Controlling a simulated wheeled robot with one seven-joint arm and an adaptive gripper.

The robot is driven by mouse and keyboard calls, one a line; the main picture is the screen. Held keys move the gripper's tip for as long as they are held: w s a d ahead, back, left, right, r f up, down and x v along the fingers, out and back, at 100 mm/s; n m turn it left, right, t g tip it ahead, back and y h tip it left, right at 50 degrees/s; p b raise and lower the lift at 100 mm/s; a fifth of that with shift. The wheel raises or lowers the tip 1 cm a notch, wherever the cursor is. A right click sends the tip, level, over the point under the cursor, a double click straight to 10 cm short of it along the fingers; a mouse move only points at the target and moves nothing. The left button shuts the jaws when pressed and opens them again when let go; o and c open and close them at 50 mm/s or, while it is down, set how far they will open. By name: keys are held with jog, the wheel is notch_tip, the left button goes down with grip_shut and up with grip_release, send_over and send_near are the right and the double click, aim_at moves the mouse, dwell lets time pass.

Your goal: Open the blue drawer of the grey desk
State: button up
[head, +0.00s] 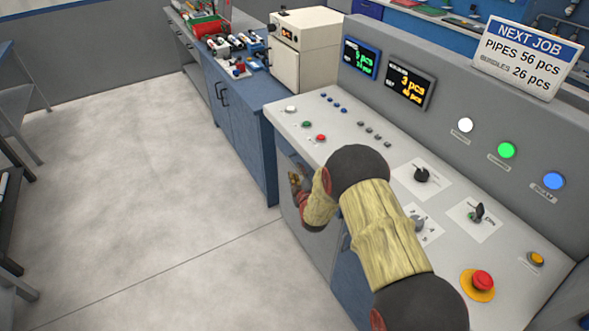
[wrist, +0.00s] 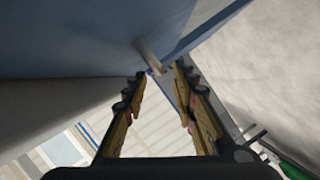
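The grey desk (head: 385,140) is a control console with buttons and dials on its sloping top. Part of a blue front (head: 348,265) shows below its edge, largely hidden by my arm; I cannot tell its full outline. In the wrist view a blue panel (wrist: 80,38) fills the upper left, with a small pale handle (wrist: 150,56) at its lower edge. My gripper (wrist: 159,76) is open, its two fingers apart, with the handle just beyond the tips near the gap. I cannot tell whether they touch. In the head view my gripper (head: 296,187) is beside the desk's front, partly hidden.
A blue cabinet (head: 235,120) stands beyond the desk, carrying a beige machine (head: 305,45) and small parts. Dark furniture (head: 15,235) stands at the left edge. The grey floor (head: 150,170) between is clear. A red emergency button (head: 482,282) is on the desk top near my arm.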

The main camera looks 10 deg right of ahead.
aim_at(295, 166)
jog(key=shift+b+x, duration=0.55)
jog(key=shift+x, duration=1.6)
grip_shut()
